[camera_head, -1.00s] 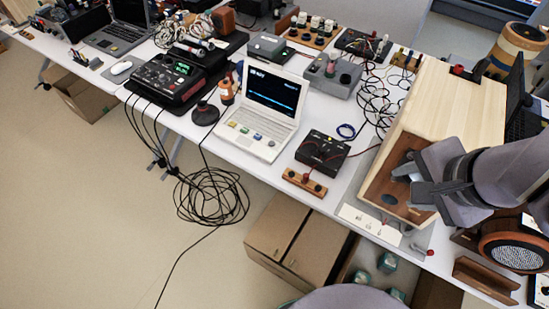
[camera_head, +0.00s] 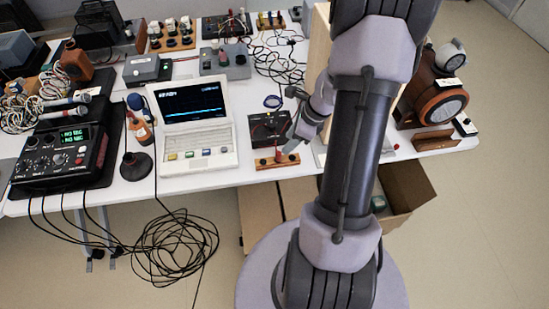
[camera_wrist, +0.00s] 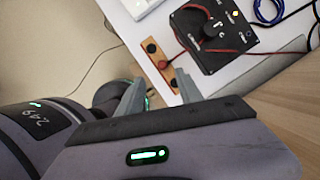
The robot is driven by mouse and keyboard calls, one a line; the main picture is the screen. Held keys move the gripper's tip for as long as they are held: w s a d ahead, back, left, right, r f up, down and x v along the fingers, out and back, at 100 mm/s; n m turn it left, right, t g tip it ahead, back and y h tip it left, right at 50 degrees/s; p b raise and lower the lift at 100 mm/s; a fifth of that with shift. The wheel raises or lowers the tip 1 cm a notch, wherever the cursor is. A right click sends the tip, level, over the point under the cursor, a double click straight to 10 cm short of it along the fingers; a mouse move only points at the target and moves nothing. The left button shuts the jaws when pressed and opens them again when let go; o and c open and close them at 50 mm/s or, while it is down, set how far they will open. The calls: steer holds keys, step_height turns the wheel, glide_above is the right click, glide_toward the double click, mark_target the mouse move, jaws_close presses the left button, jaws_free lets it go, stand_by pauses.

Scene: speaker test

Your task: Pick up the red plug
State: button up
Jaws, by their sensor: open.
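The red plug (camera_wrist: 162,65) sits in the middle of a small wooden strip (camera_wrist: 148,42) with a black socket on either side. In the head view the red plug (camera_head: 279,157) shows small at the table's front edge, on the wooden strip (camera_head: 264,163). A red wire runs from near the plug toward the black box (camera_wrist: 196,58). My gripper (camera_wrist: 160,84) is open and empty. Its two fingers point toward the strip, with the plug between their directions and a little beyond the tips. In the head view my gripper (camera_head: 290,146) is just right of the plug, partly hidden by my arm.
The black box (camera_head: 264,129) stands right behind the strip. A white laptop (camera_head: 190,162) is to the left. A wooden cabinet (camera_head: 318,45) is mostly hidden behind my arm. Loose cables (camera_head: 280,65) lie behind. A cardboard box (camera_head: 408,190) stands below the table.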

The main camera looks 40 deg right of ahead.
mark_target(279, 153)
steer(key=b+x, duration=0.1)
steer(key=x, duration=0.3)
steer(key=shift+w+a+f, duration=0.1)
steer(key=shift+w+f, duration=0.05)
steer(key=shift+f, duration=0.15)
steer(key=b+x, duration=0.1)
steer(key=x, duration=0.1)
steer(key=b+x, duration=0.2)
steer(key=x, duration=0.1)
steer(key=shift+w+f+b, duration=0.1)
steer(key=shift+f+b, duration=0.1)
steer(key=shift+b, duration=0.1)
steer(key=shift+r, duration=0.15)
jaws_close()
